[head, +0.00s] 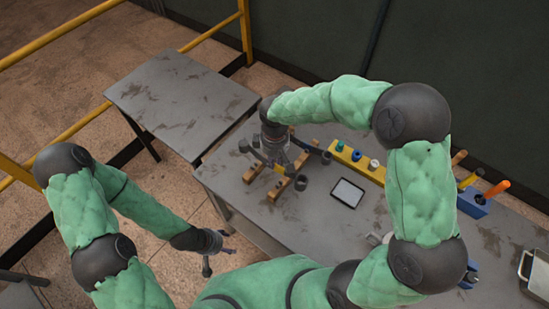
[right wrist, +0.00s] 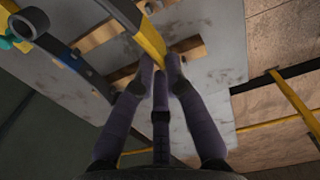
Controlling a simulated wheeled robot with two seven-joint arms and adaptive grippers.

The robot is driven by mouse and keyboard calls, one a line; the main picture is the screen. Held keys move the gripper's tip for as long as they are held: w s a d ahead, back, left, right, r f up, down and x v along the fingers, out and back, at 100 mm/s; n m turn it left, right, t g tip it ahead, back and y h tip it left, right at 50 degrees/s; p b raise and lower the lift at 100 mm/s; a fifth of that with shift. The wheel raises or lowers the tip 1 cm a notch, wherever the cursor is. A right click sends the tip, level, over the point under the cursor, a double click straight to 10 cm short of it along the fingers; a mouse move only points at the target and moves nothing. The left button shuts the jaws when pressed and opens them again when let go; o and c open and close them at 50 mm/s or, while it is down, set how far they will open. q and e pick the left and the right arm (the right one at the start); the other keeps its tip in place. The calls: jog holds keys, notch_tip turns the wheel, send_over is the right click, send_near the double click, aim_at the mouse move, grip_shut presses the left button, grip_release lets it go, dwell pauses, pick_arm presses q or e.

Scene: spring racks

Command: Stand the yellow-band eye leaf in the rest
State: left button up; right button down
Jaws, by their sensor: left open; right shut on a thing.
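The yellow-band eye leaf (right wrist: 150,38) is a curved strip with a yellow band, seen in the right wrist view between my right fingers. My right gripper (right wrist: 160,68) is shut on it. In the head view my right gripper (head: 279,160) is above the wooden rest (head: 288,185), and the yellow band (head: 281,167) shows just below it. Wooden bars of the rest (right wrist: 100,37) also show behind the leaf in the wrist view. Whether the leaf touches the rest I cannot tell. My left gripper (head: 216,261) is open and empty, away from the table over the floor.
A dark leaf with an eye (right wrist: 68,55) lies beside the held one. On the table (head: 325,215) are a yellow block with coloured pegs (head: 358,163), a dark-framed tablet (head: 347,193) and a blue tool holder (head: 472,203). A bare second table (head: 180,100) stands at left.

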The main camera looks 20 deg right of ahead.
jog(key=shift+f+b, duration=1.75)
jog(key=shift+f, duration=0.8)
jog(key=shift+f+b, duration=1.35)
jog(key=shift+f, duration=0.8)
dwell(1.0)
jog(key=c, duration=1.2)
grip_release()
jog(key=o, duration=0.8)
jog(key=shift+s, duration=0.1)
jog(key=shift+r+p, duration=3.05)
jog(key=shift+r, duration=0.95)
